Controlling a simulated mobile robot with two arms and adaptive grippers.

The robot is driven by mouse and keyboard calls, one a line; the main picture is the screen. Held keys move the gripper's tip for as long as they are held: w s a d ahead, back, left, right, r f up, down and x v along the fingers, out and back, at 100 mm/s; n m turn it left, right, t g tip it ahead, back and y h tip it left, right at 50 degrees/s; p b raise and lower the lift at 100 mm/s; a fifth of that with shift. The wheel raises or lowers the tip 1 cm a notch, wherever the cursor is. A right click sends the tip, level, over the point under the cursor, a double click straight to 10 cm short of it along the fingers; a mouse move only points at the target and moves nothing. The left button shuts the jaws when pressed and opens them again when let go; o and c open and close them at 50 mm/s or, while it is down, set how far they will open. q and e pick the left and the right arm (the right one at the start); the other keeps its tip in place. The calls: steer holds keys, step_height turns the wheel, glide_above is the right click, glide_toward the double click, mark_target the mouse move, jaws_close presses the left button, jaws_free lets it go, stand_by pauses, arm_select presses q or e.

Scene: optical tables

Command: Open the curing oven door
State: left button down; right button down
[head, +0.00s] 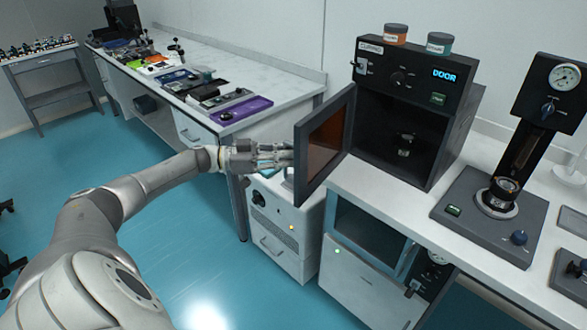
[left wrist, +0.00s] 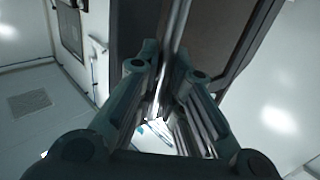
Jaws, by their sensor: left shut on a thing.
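The curing oven (head: 410,110) is a dark box on the white bench, with "DOOR" lit on its display. Its door (head: 325,145), dark-framed with an amber window, stands swung wide open to the left. The dark chamber shows, with a small metal piece (head: 404,142) inside. My left gripper (head: 288,158) is at the outer side of the door, near its free edge. In the left wrist view its fingers (left wrist: 165,85) are closed around a metallic bar, the door handle (left wrist: 175,40). In the head view the handle is hidden. My right gripper is not in view.
A white cabinet (head: 285,230) is below the gripper. A long bench (head: 280,88) with a purple tray (head: 240,111) lies behind.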

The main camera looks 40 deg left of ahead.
arm_select(q)
steer(key=shift+a+b, duration=0.35)
steer(key=shift+a, duration=0.65)
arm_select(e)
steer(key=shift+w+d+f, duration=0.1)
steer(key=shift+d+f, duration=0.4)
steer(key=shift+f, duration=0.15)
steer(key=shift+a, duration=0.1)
arm_select(q)
steer(key=c, duration=1.5)
jaws_free()
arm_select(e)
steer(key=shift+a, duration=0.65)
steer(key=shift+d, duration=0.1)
